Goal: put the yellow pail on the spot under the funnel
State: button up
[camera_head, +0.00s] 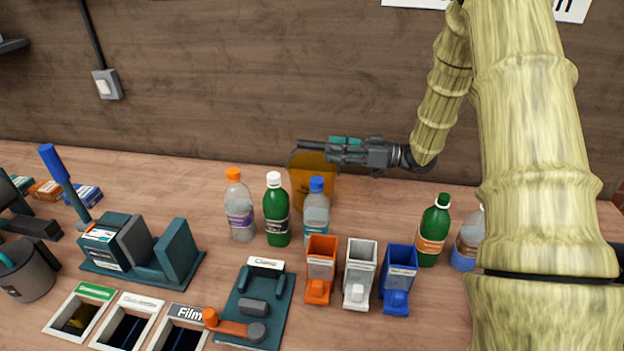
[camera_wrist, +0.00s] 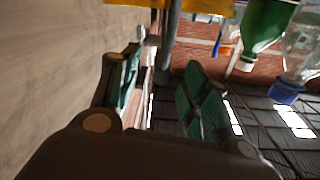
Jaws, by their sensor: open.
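The yellow pail (camera_head: 303,185) stands at the back of the bench near the wall, partly hidden behind the bottles and my gripper. In the wrist view a yellow edge at the top, likely the pail (camera_wrist: 200,6), is cut off by the frame. My gripper (camera_head: 318,149) points left, level with the pail's upper part. In the wrist view its teal-padded fingers (camera_wrist: 160,95) are apart with nothing between them. I cannot tell whether it touches the pail. I cannot make out the funnel or the spot under it.
An orange-capped bottle (camera_head: 239,208), a green bottle (camera_head: 276,212) and a blue-capped bottle (camera_head: 316,215) stand before the pail. Orange (camera_head: 321,262), white (camera_head: 359,270) and blue (camera_head: 398,273) bins stand in front. Another green bottle (camera_head: 433,232) is right. The bench between is narrow.

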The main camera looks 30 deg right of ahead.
aim_at(319, 146)
jog(key=p+x, duration=0.1)
jog(key=x, duration=0.5)
jog(key=shift+s+a+r+p, duration=0.1)
jog(key=shift+s+r+p, duration=0.15)
jog(key=shift+p, duration=0.1)
jog(key=shift+w+a, duration=0.25)
jog(key=shift+d, duration=0.1)
jog(key=shift+c, duration=0.5)
grip_shut()
